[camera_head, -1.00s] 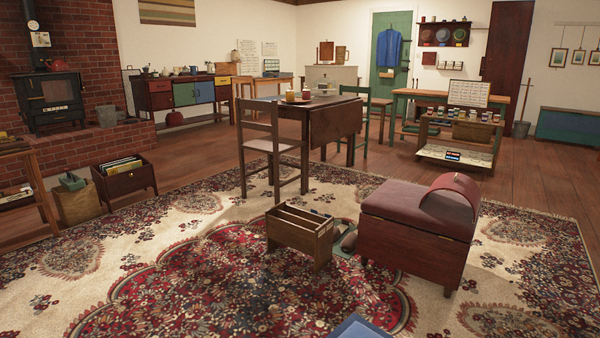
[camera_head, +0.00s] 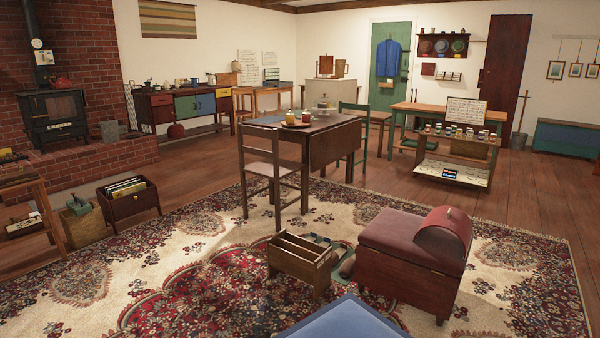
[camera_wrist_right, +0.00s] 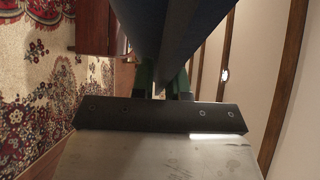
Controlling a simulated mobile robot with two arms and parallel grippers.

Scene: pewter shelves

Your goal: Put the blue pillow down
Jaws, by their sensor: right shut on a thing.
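The blue pillow (camera_head: 348,320) shows at the bottom edge of the head view, only its upper corner in frame. In the right wrist view the dark blue pillow (camera_wrist_right: 195,30) fills the top middle, in front of the jaws. My right gripper (camera_wrist_right: 163,85) is shut on it; its green fingers are partly hidden by the mounting plate. The pillow is held up in front of me, above the rug. My left gripper is in neither current view.
A red padded chest (camera_head: 405,275) with a rounded red object (camera_head: 446,236) on top stands ahead right. A wooden divided rack (camera_head: 300,267) sits beside it on the patterned rug (camera_head: 200,275). Beyond are a chair (camera_head: 275,180) and a table (camera_head: 335,140). Open rug lies to the left.

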